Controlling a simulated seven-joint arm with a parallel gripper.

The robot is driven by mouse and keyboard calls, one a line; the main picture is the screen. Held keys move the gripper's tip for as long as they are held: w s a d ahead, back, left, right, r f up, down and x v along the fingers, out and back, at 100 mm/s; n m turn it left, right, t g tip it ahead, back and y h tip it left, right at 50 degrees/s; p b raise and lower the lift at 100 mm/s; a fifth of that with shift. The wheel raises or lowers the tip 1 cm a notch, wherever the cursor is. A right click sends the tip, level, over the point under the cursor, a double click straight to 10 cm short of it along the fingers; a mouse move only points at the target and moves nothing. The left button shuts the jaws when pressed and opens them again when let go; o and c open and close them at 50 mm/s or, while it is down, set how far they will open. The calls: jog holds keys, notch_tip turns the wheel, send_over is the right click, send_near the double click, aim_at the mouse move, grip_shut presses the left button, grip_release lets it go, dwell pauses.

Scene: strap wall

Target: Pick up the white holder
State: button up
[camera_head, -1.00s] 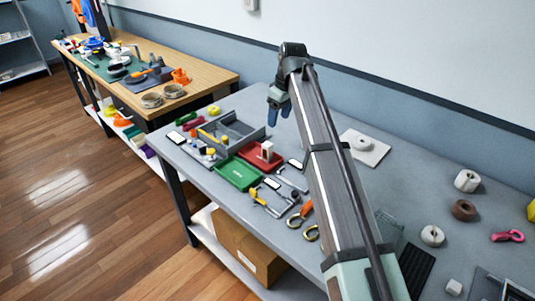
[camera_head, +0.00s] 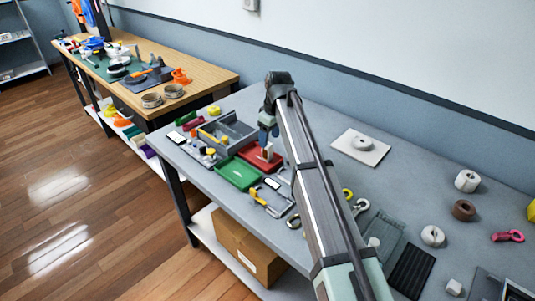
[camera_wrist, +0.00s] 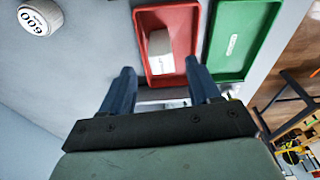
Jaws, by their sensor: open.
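The white holder (camera_head: 266,154) stands in the small red tray (camera_head: 252,158) on the grey table. In the wrist view the holder (camera_wrist: 161,44) is a small white block shape inside the red tray (camera_wrist: 181,20). My gripper (camera_head: 267,134), with blue fingers, is over the red tray, close to the holder in the head view. In the wrist view my gripper (camera_wrist: 160,72) is open, with the holder ahead of and roughly between its two fingertips. Nothing is held. The exact gap to the holder cannot be told.
A green tray (camera_head: 236,174) lies beside the red one; it also shows in the wrist view (camera_wrist: 242,40). A grey divided bin (camera_head: 228,131) stands behind. Tools lie in front of the trays.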

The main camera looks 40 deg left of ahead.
aim_at(267, 152)
jog(key=f, duration=0.5)
jog(key=shift+s+a, duration=0.15)
jog(key=shift+a, duration=0.25)
jog(key=c, duration=1.1)
jog(key=shift+r, duration=0.1)
